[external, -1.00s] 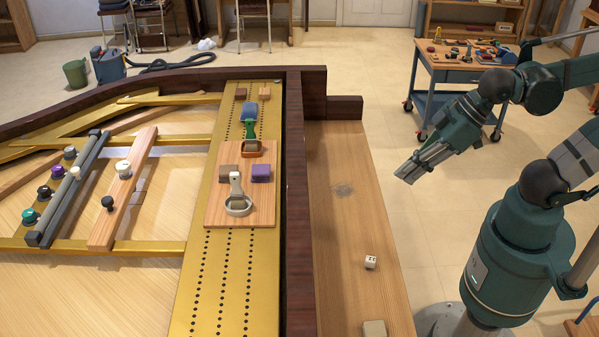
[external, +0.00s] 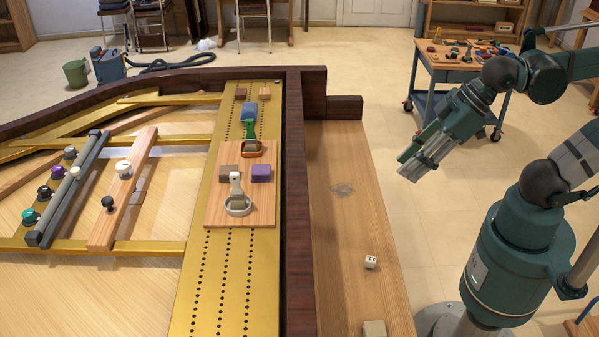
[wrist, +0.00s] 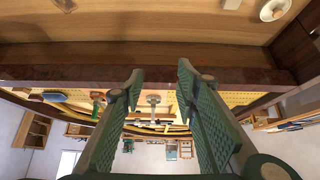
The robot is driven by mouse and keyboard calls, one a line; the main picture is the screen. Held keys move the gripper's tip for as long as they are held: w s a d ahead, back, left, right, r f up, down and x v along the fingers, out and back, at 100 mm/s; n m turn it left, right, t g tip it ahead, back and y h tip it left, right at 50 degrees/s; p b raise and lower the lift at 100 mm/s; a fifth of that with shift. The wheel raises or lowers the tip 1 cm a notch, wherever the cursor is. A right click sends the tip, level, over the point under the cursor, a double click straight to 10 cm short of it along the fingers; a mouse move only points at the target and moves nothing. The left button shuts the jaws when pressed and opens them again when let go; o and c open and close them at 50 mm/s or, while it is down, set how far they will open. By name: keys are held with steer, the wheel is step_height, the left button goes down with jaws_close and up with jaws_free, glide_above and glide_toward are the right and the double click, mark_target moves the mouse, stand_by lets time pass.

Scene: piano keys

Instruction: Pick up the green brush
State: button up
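The green brush (external: 249,128) lies on the gold perforated strip of the piano frame, with a green handle and what looks like a blue head. In the wrist view a green piece (wrist: 97,108) that may be its handle shows left of the fingers, partly hidden. My gripper (external: 408,170) is raised above the floor side of the wooden ledge, well right of the brush and apart from it. In the wrist view my gripper (wrist: 161,74) has its two green fingers spread with nothing between them.
A wooden board (external: 214,210) near the brush holds a purple block (external: 261,172), a brown block and a ring-ended tool (external: 238,206). A dark raised rim (external: 298,200) stands between the strip and the wooden ledge (external: 350,235), which carries a white die (external: 370,262).

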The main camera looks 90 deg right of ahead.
steer(key=w+d+r+p, duration=0.3)
steer(key=w+r, duration=0.2)
steer(key=w, duration=0.2)
steer(key=w+d+r+p, duration=0.3)
steer(key=w+r, duration=0.1)
steer(key=w, duration=0.4)
steer(key=p, duration=1.1)
glide_above(249, 119)
steer(key=shift+g, duration=0.3)
steer(key=f, duration=0.4)
steer(key=s+f, duration=0.1)
steer(key=f, duration=0.1)
steer(key=shift+f, duration=0.4)
step_height(249, 119, down, 5)
steer(key=shift+w+r, duration=0.1)
steer(key=shift+r, duration=0.05)
steer(key=shift+a+f, duration=0.1)
steer(key=shift+f, duration=0.35)
